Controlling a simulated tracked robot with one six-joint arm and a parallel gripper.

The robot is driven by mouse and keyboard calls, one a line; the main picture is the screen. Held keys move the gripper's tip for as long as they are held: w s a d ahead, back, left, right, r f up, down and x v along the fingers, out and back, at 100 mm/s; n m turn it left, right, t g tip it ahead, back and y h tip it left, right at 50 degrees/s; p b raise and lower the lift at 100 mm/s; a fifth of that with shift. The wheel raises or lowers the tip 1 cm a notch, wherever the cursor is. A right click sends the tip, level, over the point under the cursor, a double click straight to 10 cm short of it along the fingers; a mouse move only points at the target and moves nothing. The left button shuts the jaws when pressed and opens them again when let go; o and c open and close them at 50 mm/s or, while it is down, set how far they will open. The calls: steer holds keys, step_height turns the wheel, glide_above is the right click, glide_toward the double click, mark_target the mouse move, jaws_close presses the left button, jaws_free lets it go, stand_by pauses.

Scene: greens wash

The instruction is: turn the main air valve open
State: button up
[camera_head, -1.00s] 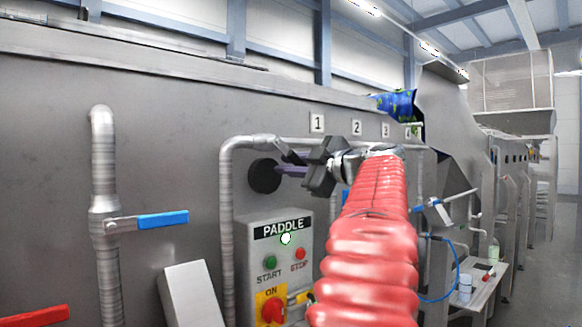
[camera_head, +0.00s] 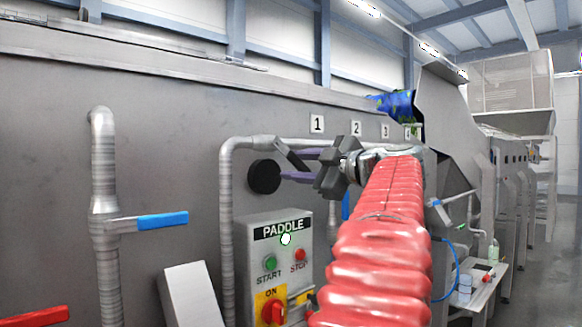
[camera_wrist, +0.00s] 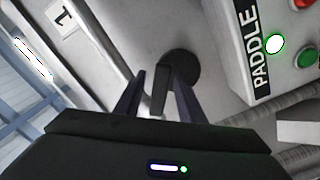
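A round black disc (camera_head: 264,176) is on the grey steel wall, left of my gripper. In the wrist view the disc (camera_wrist: 181,68) has a dark bar-shaped handle (camera_wrist: 160,92) in front of it. No label marks it as the main air valve. My gripper (camera_head: 304,166) points left toward the disc, its two purple fingers apart. In the wrist view the fingers (camera_wrist: 158,95) stand either side of the handle, the right one closer to it. A gap shows on the left; contact on the right is unclear.
A PADDLE control box (camera_head: 272,262) with buttons and a red switch is below my gripper. A grey pipe (camera_head: 227,220) runs left of it. A blue lever (camera_head: 162,220) and a red lever (camera_head: 38,316) are farther left. Number plates (camera_head: 317,124) are above.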

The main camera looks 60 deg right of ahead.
steer(key=v, duration=1.1)
steer(key=shift+d+f, duration=0.1)
